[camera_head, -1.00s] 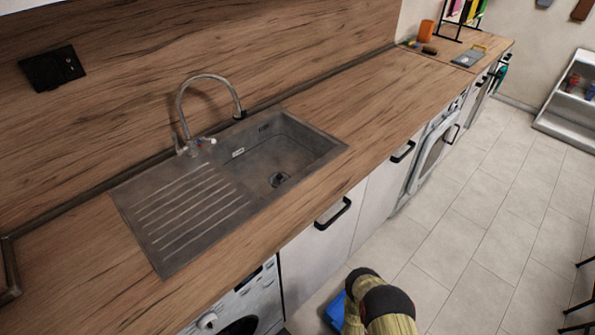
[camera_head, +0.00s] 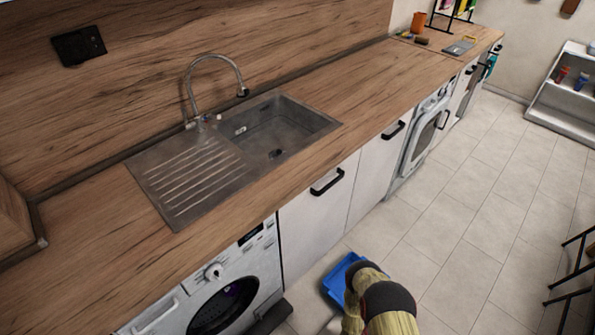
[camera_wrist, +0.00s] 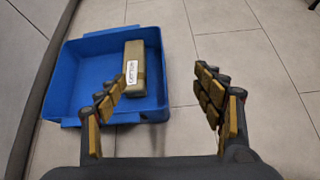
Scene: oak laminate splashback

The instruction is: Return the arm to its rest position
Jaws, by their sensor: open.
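A blue bin (camera_wrist: 77,77) lies beyond and to the left of the fingers, on the floor. A beige box with a white label (camera_wrist: 142,57) is inside the bin, at its right side; the left finger partly overlaps the bin in the picture. In the head view my arm (camera_head: 390,305) shows at the bottom, and the blue bin (camera_head: 337,283) is partly hidden behind it. The gripper itself is not visible there.
A wooden worktop (camera_head: 335,95) with a grey sink (camera_head: 270,125) and tap runs along the wall. A washing machine (camera_head: 215,290) and white cabinets (camera_head: 320,210) stand below it. Open tiled floor (camera_head: 470,210) lies to the right, with a dark metal frame (camera_head: 570,275) at the edge.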

